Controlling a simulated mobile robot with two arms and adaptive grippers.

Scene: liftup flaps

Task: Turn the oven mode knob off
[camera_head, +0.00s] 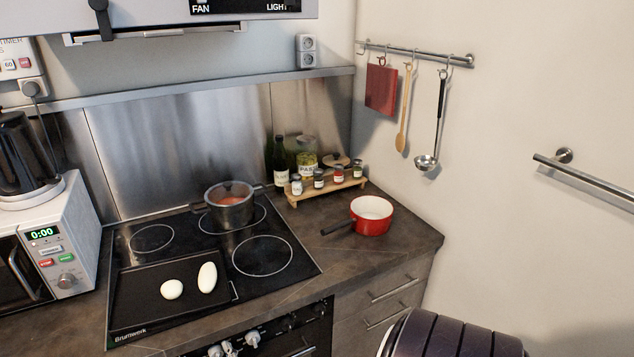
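The oven (290,342) is a black front under the counter, cut off by the bottom edge of the head view. Pale knobs show along its upper panel, one knob (253,338) at the right and others (228,348) further left. Darker round controls (291,322) sit further right on the same panel. I cannot tell which one is the mode knob, and their markings are too small to read. Neither of my grippers is in view.
A black cooktop (262,256) holds a lidded pot (230,210) and two white egg-like things on a dark plate. A red saucepan (371,217) stands right of it. A dark ribbed rounded thing (450,338) is at the bottom right, near the drawers (390,298).

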